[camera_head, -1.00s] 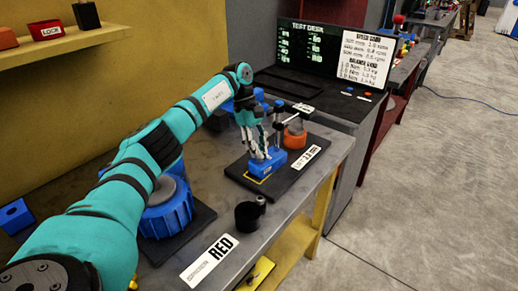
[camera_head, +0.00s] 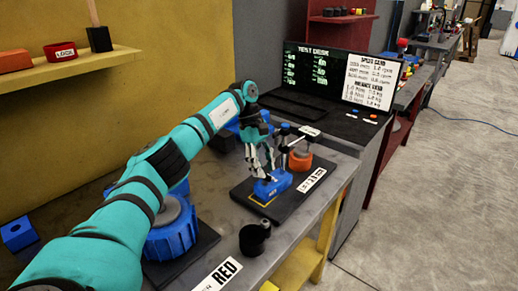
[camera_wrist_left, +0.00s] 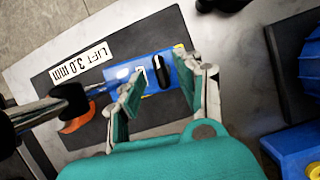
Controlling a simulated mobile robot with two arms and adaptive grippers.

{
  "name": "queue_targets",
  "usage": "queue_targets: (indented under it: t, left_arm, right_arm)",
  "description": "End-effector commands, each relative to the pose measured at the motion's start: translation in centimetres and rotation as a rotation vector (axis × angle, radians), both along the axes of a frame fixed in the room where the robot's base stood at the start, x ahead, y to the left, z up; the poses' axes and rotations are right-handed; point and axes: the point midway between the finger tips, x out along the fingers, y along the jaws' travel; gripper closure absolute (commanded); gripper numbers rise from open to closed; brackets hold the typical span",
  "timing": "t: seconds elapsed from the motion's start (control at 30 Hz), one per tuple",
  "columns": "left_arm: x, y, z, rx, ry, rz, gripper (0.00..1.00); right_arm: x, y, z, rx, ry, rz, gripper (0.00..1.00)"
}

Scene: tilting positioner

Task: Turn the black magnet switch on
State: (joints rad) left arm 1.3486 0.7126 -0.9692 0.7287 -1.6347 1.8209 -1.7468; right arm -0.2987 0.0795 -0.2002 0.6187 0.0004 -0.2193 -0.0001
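The blue magnet base (camera_head: 272,186) sits on a black plate on the bench; it also shows in the left wrist view (camera_wrist_left: 118,72). The black switch (camera_wrist_left: 163,79) is an elongated knob on the blue base. My left gripper (camera_head: 262,165) is over the base, pointing down. In the left wrist view my left gripper (camera_wrist_left: 158,80) has its two fingers apart, one on each side of the switch, with visible gaps. Contact with the switch cannot be made out. In the head view the fingers hide the switch. My right gripper is not in view.
Thin rods and a dark arm (camera_wrist_left: 45,110) stand close beside the gripper, near an orange part (camera_head: 299,160). A "LIFT 3.0 mm" label (camera_wrist_left: 80,62) lies on the plate. A black cup-like part (camera_head: 254,238) and a blue round fixture (camera_head: 172,236) stand nearer on the bench.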

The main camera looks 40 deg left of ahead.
Motion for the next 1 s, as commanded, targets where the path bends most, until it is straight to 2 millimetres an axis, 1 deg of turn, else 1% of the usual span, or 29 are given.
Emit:
queue_targets:
  t: [0.03, 0.2, 0.33, 0.7, 1.0]
  left_arm:
    - [0.2, 0.3, 1.1, -0.001, -0.004, 0.002, 0.64]
    - [0.4, 1.8, 4.9, -0.002, -0.005, 0.003, 0.64]
    - [0.6, 2.8, 7.5, -0.001, -0.002, 0.002, 0.64]
    - [0.7, 3.8, 9.5, 0.001, 0.000, -0.002, 0.64]
    - [0.6, 3.9, 9.6, 0.001, -0.001, -0.001, 0.64]
  right_arm:
    - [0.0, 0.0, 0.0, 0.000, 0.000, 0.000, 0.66]
    - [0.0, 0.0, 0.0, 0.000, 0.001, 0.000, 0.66]
    - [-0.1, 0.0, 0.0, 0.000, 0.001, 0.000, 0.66]
    - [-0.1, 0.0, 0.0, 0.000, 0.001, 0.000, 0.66]
    - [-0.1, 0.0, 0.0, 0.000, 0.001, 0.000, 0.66]
